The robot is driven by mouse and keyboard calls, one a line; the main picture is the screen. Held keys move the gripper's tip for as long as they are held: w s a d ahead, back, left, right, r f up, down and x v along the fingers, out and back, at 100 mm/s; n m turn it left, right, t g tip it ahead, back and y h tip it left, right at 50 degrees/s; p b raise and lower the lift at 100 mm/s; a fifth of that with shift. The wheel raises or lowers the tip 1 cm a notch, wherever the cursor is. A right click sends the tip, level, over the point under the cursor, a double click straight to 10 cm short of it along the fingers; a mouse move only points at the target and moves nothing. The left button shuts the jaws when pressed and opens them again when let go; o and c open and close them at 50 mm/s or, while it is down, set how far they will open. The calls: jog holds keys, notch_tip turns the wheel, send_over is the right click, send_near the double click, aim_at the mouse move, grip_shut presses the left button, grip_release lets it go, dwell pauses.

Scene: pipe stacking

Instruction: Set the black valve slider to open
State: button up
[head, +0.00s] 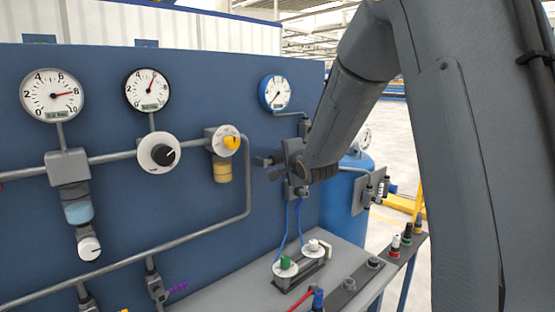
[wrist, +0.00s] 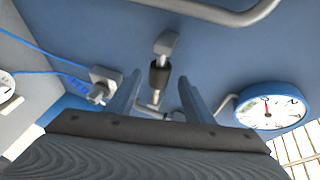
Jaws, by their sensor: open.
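The black valve slider (wrist: 159,78) shows in the wrist view as a short dark sleeve on a grey fitting (wrist: 167,43) at the blue panel. My gripper (wrist: 160,80) is open, with one finger on each side of the slider in the picture. I see no finger touching it, and the depth between them is hard to judge. In the head view my gripper (head: 267,167) is close to the panel, below the small blue-rimmed gauge (head: 275,93). I cannot make out the slider there; my arm hides part of that area.
The blue-rimmed gauge (wrist: 268,109) is right of my fingers in the wrist view. A grey connector (wrist: 104,80) with blue tubes is on the left. In the head view, a yellow knob (head: 231,143) and a bent pipe (head: 247,190) lie left of my gripper. A grey shelf (head: 240,297) is below.

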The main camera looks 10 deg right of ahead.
aim_at(278, 160)
jog(key=shift+p+x, duration=0.4)
jog(key=shift+x, duration=1.4)
